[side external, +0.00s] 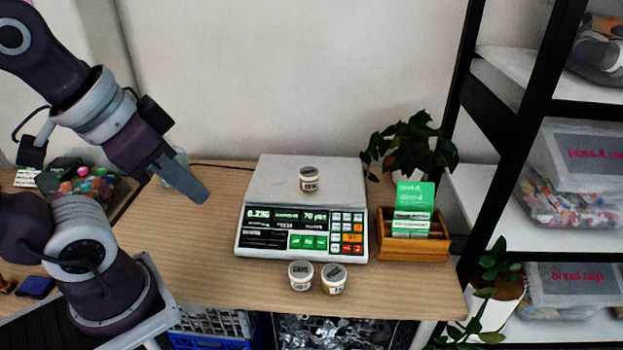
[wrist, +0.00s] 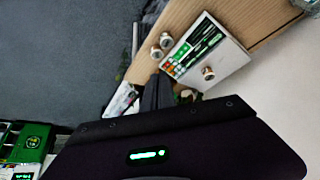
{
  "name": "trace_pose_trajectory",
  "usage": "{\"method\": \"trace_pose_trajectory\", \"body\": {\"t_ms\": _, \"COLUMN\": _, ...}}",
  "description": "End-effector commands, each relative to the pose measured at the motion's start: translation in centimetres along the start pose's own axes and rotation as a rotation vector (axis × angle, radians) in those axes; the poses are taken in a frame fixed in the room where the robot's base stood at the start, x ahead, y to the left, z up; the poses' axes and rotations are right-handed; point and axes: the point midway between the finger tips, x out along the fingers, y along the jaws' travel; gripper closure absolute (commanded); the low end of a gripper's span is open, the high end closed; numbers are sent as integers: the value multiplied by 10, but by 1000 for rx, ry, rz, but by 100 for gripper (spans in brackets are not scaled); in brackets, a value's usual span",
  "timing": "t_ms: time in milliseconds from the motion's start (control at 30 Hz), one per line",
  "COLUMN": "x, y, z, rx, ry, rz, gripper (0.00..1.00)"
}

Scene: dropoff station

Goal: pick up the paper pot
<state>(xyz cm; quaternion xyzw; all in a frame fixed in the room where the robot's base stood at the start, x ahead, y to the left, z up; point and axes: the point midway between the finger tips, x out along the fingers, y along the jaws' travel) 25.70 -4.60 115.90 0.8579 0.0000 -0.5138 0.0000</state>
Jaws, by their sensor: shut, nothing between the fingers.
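One tub (side external: 309,180) stands on the scale's plate. Two more, a left tub (side external: 300,276) and a right tub (side external: 333,279), stand close together on the table in front of the scale. The labels are too small to tell surely which is the paper pot. The wrist view shows the tub on the scale (wrist: 208,73) and the front pair (wrist: 166,41). My gripper (side external: 203,196) is shut and empty, above the table left of the scale, apart from every tub.
The scale (side external: 258,215) has a lit display and keypad. A wooden card holder (side external: 399,247) and a potted plant (side external: 412,145) stand right of it. A black-framed shelf (side external: 497,210) rises at the right. The table (side external: 190,250) is clear left of the scale.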

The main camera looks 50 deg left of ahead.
Motion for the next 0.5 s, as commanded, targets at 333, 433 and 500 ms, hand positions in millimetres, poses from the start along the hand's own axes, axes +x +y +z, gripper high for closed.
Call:
{"method": "trace_pose_trajectory", "body": {"t_ms": 333, "x": 0, "y": 0, "z": 0, "rx": 0, "ry": 0, "rz": 0, "gripper": 100}}
{"method": "trace_pose_trajectory", "body": {"t_ms": 433, "x": 0, "y": 0, "z": 0, "rx": 0, "ry": 0, "rz": 0, "gripper": 98}}
{"method": "trace_pose_trajectory", "body": {"t_ms": 500, "x": 0, "y": 0, "z": 0, "rx": 0, "ry": 0, "rz": 0, "gripper": 84}}
